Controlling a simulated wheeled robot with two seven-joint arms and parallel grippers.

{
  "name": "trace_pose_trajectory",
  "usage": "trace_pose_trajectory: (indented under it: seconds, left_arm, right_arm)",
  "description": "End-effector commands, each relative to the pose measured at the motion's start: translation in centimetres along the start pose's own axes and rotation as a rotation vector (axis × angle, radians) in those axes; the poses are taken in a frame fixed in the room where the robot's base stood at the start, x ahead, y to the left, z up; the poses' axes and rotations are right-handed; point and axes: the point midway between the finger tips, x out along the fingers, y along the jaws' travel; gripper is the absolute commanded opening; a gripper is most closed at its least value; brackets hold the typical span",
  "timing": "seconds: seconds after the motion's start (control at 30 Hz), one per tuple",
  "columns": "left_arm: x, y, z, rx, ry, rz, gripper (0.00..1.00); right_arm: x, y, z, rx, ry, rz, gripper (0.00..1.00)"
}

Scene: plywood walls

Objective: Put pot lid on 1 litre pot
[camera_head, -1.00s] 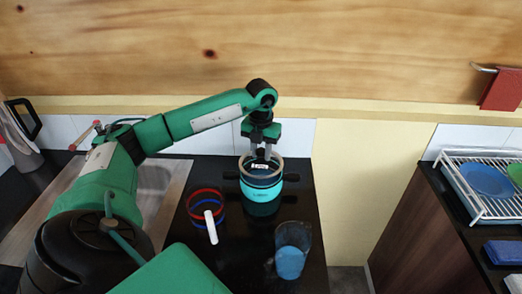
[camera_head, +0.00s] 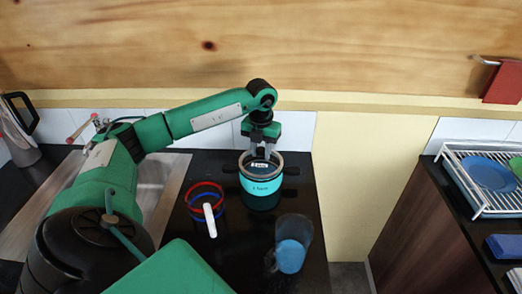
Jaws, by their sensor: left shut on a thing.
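The 1 litre pot (camera_head: 262,194) is a dark pot with a turquoise band and two black side handles, upright on the black counter. The pot lid (camera_head: 266,158), a pale rim around a dark disc, is at the pot's mouth. My left gripper (camera_head: 261,153) points straight down from above and is shut on the lid at its middle. The lid looks roughly level and over the pot; I cannot tell whether it is fully seated. The fingertips are partly hidden against the dark lid. My right gripper is not in view.
A red and blue ringed cup with a white handle (camera_head: 210,220) stands left of the pot. A clear jug with blue contents (camera_head: 291,255) stands in front. A sink (camera_head: 40,215) is at left. A dish rack (camera_head: 466,190) stands on the right counter across a gap.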

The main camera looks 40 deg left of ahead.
Motion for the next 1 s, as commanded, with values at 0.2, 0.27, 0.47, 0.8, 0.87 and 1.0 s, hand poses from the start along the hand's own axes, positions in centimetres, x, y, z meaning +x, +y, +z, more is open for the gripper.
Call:
trace_pose_trajectory:
  seconds: [0.2,0.27,0.47,0.8,0.87,1.0]
  left_arm:
    - [0.3,0.0,0.0,0.000,-0.001,0.000,0.03]
    - [0.4,0.0,0.0,0.000,-0.001,0.000,0.03]
    - [0.8,0.0,0.0,0.000,-0.001,0.000,0.03]
    - [1.2,0.0,0.0,0.000,-0.001,0.000,0.03]
    - [1.2,0.0,0.0,0.000,-0.001,0.000,0.03]
    - [1.2,0.0,0.0,0.000,-0.001,0.000,0.43]
  right_arm:
    - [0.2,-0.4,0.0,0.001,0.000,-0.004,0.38]
    - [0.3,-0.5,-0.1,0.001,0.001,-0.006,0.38]
    - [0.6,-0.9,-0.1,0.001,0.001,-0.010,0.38]
    - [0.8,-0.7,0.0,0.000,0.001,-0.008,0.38]
    - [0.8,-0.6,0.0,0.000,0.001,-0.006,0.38]
    - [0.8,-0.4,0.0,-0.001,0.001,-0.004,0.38]
